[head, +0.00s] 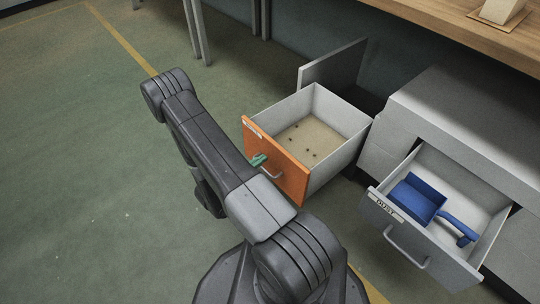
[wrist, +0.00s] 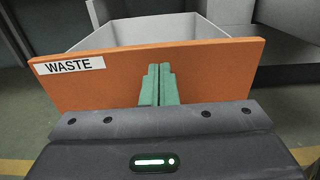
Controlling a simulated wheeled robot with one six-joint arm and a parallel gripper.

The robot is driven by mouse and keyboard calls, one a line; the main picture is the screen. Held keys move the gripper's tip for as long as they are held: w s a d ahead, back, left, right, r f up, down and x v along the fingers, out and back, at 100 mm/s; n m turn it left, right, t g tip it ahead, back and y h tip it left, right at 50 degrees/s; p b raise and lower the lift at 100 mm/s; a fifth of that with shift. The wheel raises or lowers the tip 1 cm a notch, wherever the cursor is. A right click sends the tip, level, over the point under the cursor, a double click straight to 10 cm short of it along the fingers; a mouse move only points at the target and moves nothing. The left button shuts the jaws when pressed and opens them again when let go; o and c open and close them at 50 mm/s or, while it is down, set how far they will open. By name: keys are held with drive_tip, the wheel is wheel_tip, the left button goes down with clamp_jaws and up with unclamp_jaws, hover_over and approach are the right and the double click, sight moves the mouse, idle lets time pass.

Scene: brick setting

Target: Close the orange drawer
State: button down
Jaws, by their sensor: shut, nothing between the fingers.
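The orange drawer (head: 275,161) stands pulled out, with an orange front and a grey box behind it. In the wrist view the orange front (wrist: 215,75) spans the picture, with the label at the left. My gripper (head: 258,160) has green fingers, which are shut and empty.
A grey drawer labelled "DUST" (head: 408,222) is also open at the right, holding a blue dustpan (head: 415,199) and a blue brush (head: 460,229). A grey panel (head: 333,68) stands behind the orange drawer. A wooden worktop (head: 470,30) overhangs at the upper right. Green floor at the left is clear.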

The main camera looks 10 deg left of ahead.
sight(277, 149)
drive_tip(key=shift+b+x, duration=0.6)
drive_tip(key=shift+x, duration=1.8)
drive_tip(key=shift+w+d, duration=0.1)
